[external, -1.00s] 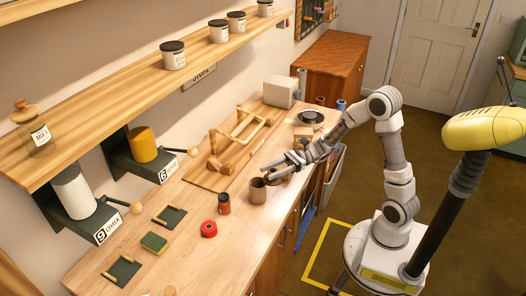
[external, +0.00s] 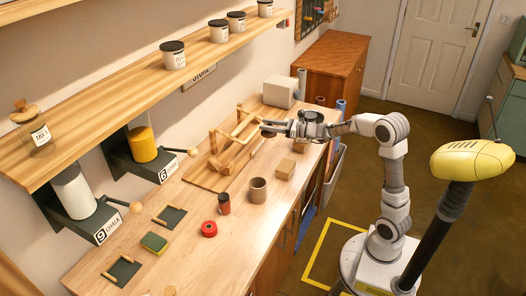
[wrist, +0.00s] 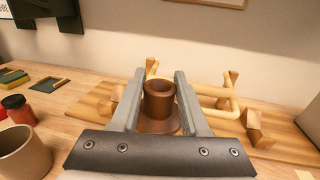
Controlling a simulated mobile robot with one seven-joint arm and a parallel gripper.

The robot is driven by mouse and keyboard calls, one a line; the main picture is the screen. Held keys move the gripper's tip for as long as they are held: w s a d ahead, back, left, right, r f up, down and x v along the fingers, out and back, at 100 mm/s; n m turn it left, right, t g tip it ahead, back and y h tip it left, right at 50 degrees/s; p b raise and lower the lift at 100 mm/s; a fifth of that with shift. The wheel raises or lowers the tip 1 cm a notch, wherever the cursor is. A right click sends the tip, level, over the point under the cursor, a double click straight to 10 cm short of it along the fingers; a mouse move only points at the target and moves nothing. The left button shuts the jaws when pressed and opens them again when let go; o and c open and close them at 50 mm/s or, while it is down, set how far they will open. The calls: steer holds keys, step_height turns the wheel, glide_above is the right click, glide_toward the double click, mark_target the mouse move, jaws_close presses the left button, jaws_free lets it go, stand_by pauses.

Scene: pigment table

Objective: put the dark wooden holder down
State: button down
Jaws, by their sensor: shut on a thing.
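The dark wooden holder (wrist: 158,105) is a brown upright tube with an open top and a wider round foot. In the wrist view it stands between the two fingers of my gripper (wrist: 160,82), which is shut on it. In the external view my gripper (external: 268,129) is over the back part of the workbench, by the right end of the light wooden frame (external: 232,148). The holder is small and hard to make out there. I cannot tell whether its foot touches anything.
The wooden frame (wrist: 220,98) is behind the holder.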

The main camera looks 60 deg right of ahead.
steer(key=d+m+h+b, duration=0.2)
steer(key=d+h, duration=0.1)
steer(key=d, duration=0.3)
step_height(320, 180, down, 15)
steer(key=b, duration=0.2)
steer(key=shift+w+b, duration=0.1)
steer(key=shift+b, duration=0.2)
steer(key=shift+f, duration=0.1)
steer(key=shift+c, duration=2)
jaws_free()
steer(key=shift+r, duration=0.2)
steer(key=s+p, duration=0.1)
steer(key=s, duration=1.1)
steer(key=shift+p, duration=0.3)
